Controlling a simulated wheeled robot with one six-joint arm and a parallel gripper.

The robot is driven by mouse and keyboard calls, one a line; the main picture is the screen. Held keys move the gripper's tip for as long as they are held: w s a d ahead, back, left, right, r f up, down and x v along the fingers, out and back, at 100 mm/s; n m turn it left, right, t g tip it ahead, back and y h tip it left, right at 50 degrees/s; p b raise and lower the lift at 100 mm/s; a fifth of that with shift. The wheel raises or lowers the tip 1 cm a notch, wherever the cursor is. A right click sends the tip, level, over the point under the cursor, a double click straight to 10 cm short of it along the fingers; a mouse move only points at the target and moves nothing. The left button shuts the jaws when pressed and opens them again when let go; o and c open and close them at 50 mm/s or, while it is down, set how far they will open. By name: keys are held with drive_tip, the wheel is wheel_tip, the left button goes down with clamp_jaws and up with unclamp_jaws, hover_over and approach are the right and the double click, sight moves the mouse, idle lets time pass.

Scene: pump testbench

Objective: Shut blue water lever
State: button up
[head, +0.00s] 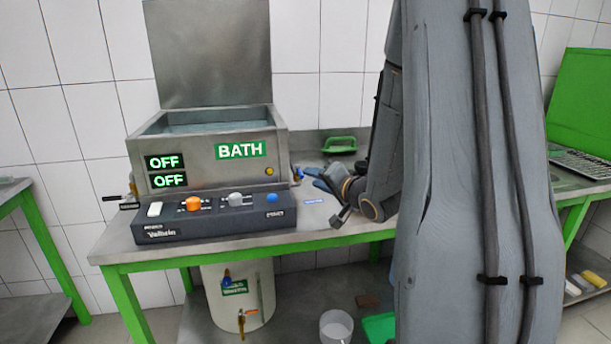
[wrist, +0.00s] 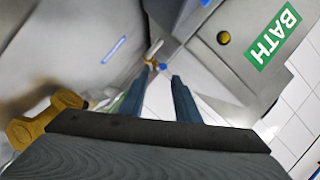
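A small brass valve with a blue lever (wrist: 162,66) shows in the wrist view at the lower side of the bath, just beyond my fingertips. In the head view the valve (head: 298,173) is at the bath's right side, small and partly unclear. My gripper (head: 312,177) is close to its right in the head view. In the wrist view my gripper (wrist: 160,75) is open, its two fingers apart with nothing held. The lever appears between or just past the tips; I cannot tell whether they touch. Another blue lever (head: 227,279) is on the white tank below the table.
The steel bath (head: 215,172) stands on the table behind a dark control box (head: 210,218) with several knobs. Both displays read OFF. A green-handled item (head: 340,145) lies at the back. The white tank (head: 240,300) also has an orange lever (head: 248,313).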

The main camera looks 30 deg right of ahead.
sight(299, 172)
drive_tip(key=x, duration=0.2)
drive_tip(key=a+x, duration=0.1)
drive_tip(key=x, duration=0.1)
drive_tip(key=shift+w, duration=0.15)
drive_tip(key=shift+w+d+f, duration=0.1)
drive_tip(key=shift+w+f, duration=0.1)
drive_tip(key=shift+w, duration=0.5)
